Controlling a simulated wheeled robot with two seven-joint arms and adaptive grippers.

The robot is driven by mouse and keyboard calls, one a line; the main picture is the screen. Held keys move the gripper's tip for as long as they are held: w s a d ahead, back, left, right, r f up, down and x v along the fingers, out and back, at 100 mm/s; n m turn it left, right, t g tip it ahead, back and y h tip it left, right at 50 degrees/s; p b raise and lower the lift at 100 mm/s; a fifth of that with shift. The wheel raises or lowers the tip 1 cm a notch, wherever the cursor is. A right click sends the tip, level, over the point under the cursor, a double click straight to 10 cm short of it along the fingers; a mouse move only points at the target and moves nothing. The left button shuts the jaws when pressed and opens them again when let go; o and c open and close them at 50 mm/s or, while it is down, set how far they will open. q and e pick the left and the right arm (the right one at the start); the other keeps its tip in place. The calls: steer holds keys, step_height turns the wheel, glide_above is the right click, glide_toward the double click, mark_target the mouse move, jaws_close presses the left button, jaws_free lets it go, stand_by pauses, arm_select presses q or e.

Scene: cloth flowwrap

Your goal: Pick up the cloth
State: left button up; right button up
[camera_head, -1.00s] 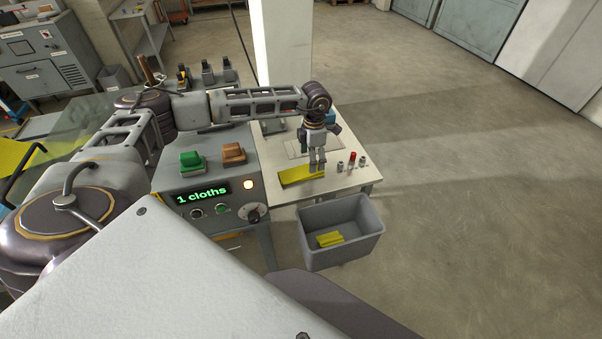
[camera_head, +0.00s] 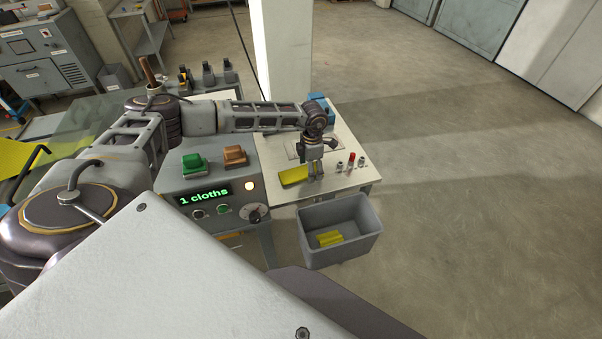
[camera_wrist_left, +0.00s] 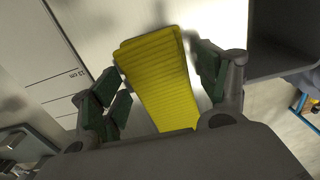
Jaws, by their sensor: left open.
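A folded yellow cloth (camera_head: 294,175) lies on the pale table. It also shows in the left wrist view (camera_wrist_left: 160,80), ribbed and lying lengthwise between the two fingers of my left gripper (camera_wrist_left: 160,92). In the head view my left gripper (camera_head: 315,174) points down at the right end of this cloth. It is open, with one finger on each side of the cloth in the wrist view. Whether the fingers touch it I cannot tell. My right gripper is not in view.
A grey bin (camera_head: 342,222) with another yellow cloth (camera_head: 329,238) in it stands in front of the table (camera_head: 352,183). A grey control box (camera_head: 222,190) reading "1 cloths" stands left of the cloth. Small cylinders, one red-topped (camera_head: 351,158), stand right of the gripper.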

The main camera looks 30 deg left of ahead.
arm_select(q)
steer(key=shift+c, duration=0.3)
steer(key=c, duration=0.7)
steer(key=shift+r, duration=0.1)
steer(key=shift+r+b, duration=1)
steer(key=shift+r, duration=3.95)
